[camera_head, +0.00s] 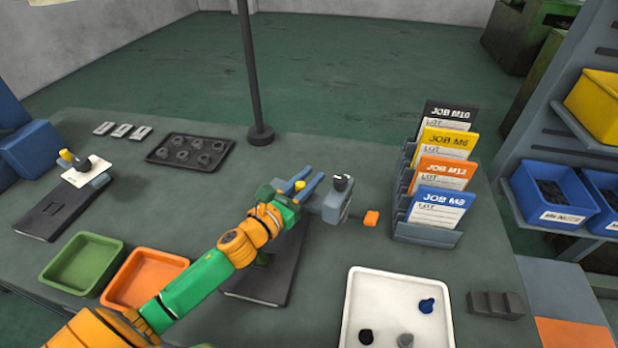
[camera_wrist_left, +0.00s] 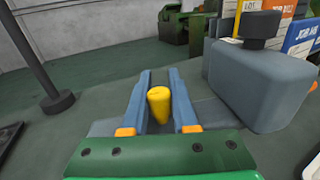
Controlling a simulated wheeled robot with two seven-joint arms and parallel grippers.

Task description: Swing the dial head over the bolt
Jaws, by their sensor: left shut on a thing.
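The dial head (camera_head: 337,200) is a grey block with a black knob on top, right of my left gripper (camera_head: 312,176). It also shows large at the right of the left wrist view (camera_wrist_left: 262,85). My left gripper's blue fingers are shut on a yellow peg (camera_head: 299,185), which stands between them in the left wrist view (camera_wrist_left: 158,106). A small orange piece (camera_head: 371,217) sits just right of the head. A dark base plate (camera_head: 262,282) lies under my left arm, which hides part of it. I cannot make out the bolt. My right gripper is not in view.
A card rack (camera_head: 427,233) stands right of the head. A white tray (camera_head: 379,285) with small parts is in front. Green (camera_head: 82,262) and orange (camera_head: 143,278) bins, a dark tray (camera_head: 190,151) and another fixture (camera_head: 62,206) are on the left. A post (camera_head: 252,75) rises behind.

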